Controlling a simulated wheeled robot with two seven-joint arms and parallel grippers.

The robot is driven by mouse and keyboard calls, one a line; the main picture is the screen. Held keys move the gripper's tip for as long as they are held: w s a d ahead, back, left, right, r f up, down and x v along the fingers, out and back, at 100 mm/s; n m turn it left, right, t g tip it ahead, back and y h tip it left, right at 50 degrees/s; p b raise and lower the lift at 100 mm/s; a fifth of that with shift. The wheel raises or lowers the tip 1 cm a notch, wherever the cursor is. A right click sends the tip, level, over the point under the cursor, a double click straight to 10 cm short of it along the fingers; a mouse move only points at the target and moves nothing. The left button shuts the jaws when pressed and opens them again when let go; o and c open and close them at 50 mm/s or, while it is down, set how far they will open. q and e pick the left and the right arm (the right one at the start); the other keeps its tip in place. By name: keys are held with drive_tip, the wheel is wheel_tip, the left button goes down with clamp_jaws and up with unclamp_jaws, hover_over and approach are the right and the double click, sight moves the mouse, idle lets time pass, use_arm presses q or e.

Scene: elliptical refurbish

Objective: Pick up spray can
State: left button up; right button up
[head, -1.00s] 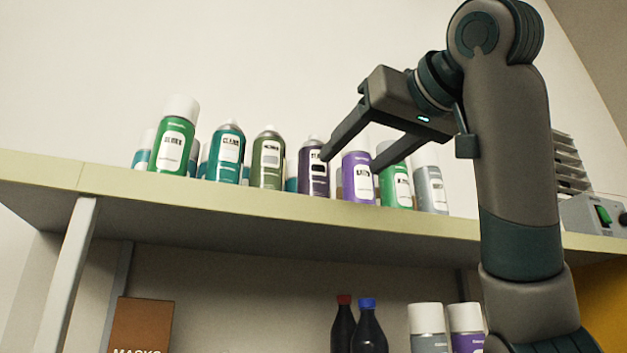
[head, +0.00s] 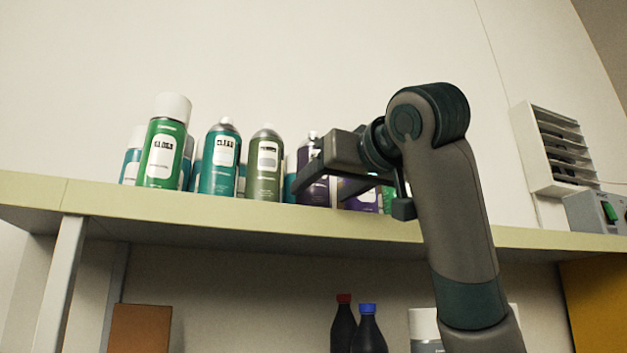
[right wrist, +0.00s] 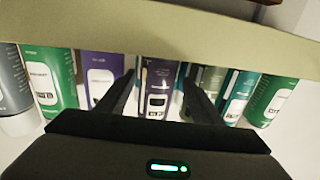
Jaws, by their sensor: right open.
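Several spray cans stand upright in a row on the shelf. A dark purple can (head: 316,192) with a white label is in the middle of the row, partly hidden by my right arm in the head view. My right gripper (head: 322,188) is open in front of it. In the right wrist view, the dark purple can (right wrist: 157,100) shows between the two spread fingers (right wrist: 157,80); I cannot tell whether they touch it. My left gripper is not in view.
An olive can (head: 265,165), a teal can (head: 218,160) and a green can (head: 162,145) stand to the left. A light purple can (head: 364,200) is close on the right. The shelf's front edge (head: 200,218) runs below. Bottles (head: 368,330) stand on the lower level.

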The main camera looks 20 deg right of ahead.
sight(322, 186)
drive_tip(key=shift+w+r, duration=0.1)
drive_tip(key=shift+w+r+p, duration=0.2)
drive_tip(key=shift+w+p, duration=0.3)
drive_tip(key=shift+p, duration=0.3)
drive_tip(key=w+p, duration=0.2)
drive_tip(key=w, duration=0.1)
drive_tip(key=shift+w+a+r+p, duration=0.1)
drive_tip(key=shift+w+r+p, duration=0.1)
drive_tip(key=shift+p, duration=0.15)
drive_tip(key=shift+w+f, duration=0.15)
drive_tip(key=shift+w, duration=0.2)
drive_tip(key=shift+s, duration=0.1)
drive_tip(key=c, duration=0.9)
